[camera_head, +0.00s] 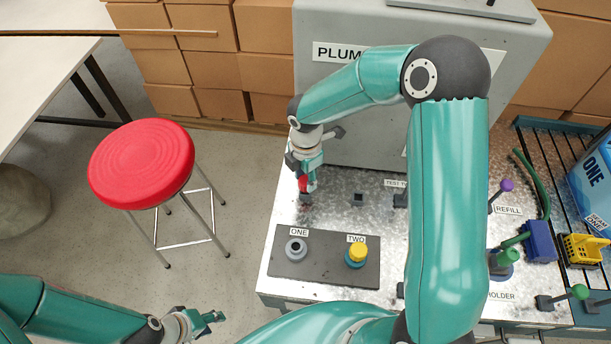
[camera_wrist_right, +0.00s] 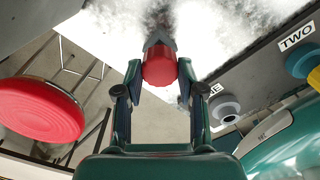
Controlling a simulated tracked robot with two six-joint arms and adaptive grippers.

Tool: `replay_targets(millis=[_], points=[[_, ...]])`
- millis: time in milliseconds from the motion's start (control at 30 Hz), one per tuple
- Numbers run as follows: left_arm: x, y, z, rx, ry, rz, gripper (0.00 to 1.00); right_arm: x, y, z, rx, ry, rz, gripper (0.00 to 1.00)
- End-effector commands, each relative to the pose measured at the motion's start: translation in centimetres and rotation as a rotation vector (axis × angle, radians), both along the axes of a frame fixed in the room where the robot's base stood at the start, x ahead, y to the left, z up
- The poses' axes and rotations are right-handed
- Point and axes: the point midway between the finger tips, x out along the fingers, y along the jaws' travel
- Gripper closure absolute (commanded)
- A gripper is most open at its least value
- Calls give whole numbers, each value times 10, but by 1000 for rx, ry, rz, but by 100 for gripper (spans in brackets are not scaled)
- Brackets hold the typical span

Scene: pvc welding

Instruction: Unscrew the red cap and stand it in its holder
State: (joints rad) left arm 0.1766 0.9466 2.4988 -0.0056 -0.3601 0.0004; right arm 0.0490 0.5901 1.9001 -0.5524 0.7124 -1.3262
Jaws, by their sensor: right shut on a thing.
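The red cap (camera_head: 303,184) is between the fingers of my right gripper (camera_head: 305,180), which is shut on it. In the right wrist view the red cap (camera_wrist_right: 160,67) sits between the fingertips of my right gripper (camera_wrist_right: 160,85). A small dark block (camera_head: 306,199) is directly below the cap at the left edge of the metal table; I cannot tell whether they touch. The grey fitting (camera_head: 296,250) labelled ONE has no cap on it. My left gripper (camera_head: 212,317) is at the lower left, away from the table, and its opening is unclear.
A yellow-capped fitting (camera_head: 357,254) labelled TWO stands on the dark plate (camera_head: 325,283). A second dark block (camera_head: 358,199) is on the metal table (camera_head: 335,213). A grey cabinet (camera_head: 350,130) stands behind. A red stool (camera_head: 142,163) is left of the table. My right arm hides the table's middle.

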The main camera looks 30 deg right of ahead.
Motion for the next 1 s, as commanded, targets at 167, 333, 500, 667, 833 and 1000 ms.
replay_targets(millis=[167,333,500,667,833,1000], points=[[0,0,-1,0,0,0,60,0,0,-1,0,0,0,100],[0,0,-4,0,0,0,60,0,0,-5,0,0,0,100],[0,0,-7,0,0,0,60,0,0,-9,0,0,0,100],[0,0,-11,0,0,0,60,0,0,-13,0,1,0,100],[0,0,-14,0,0,0,60,0,0,-17,0,1,0,100],[0,0,-17,0,0,0,60,0,0,-22,0,1,0,100]])
